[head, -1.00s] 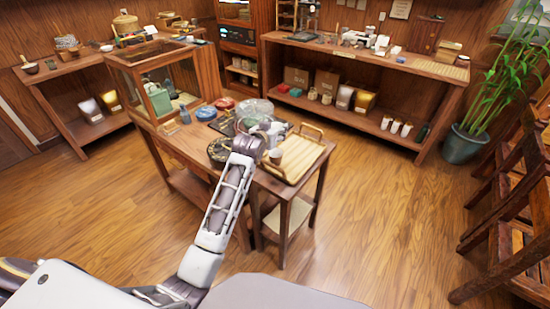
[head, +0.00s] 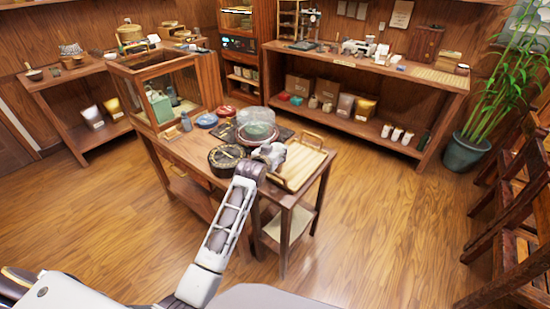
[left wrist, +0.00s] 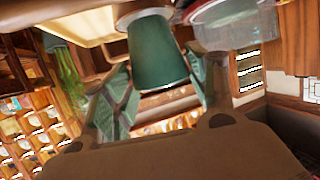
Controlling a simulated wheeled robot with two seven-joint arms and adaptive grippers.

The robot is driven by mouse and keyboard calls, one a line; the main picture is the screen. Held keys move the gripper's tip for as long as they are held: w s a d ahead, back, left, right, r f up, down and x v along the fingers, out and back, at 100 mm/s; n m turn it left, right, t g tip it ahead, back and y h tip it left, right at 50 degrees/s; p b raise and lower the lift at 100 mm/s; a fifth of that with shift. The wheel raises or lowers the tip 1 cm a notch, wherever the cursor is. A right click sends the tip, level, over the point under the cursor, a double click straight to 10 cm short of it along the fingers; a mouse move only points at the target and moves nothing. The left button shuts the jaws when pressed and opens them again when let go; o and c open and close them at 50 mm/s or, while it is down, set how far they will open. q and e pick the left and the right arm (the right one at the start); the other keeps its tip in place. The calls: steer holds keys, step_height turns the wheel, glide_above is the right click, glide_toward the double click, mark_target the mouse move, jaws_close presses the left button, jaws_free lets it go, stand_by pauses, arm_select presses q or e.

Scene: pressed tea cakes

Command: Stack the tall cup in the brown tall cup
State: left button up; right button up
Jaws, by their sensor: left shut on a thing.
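My left gripper (head: 270,154) is over the small table, between the glass dome and the wooden tray. In the left wrist view its fingers (left wrist: 160,92) stand on both sides of a dark green tall cup (left wrist: 160,52) and are shut on it. A pale grey-white rim shows at the cup's wide end. In the head view the gripper hides the cup. I cannot make out the brown tall cup in either view. My right gripper is not in view.
The wooden tray (head: 303,166) lies at the table's right side, its visible part bare. A glass dome (head: 257,124) stands behind the gripper, and a dark round container (head: 226,157) is to its left. A glass-sided case (head: 165,85) stands behind left. Floor around the table is clear.

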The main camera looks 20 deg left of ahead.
arm_select(q)
step_height(320, 180, down, 2)
steer(key=shift+f, duration=0.55)
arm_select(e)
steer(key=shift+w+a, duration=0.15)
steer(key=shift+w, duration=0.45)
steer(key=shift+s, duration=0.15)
arm_select(q)
steer(key=shift+f, duration=0.55)
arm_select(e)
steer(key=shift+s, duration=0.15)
arm_select(q)
steer(key=o, duration=1)
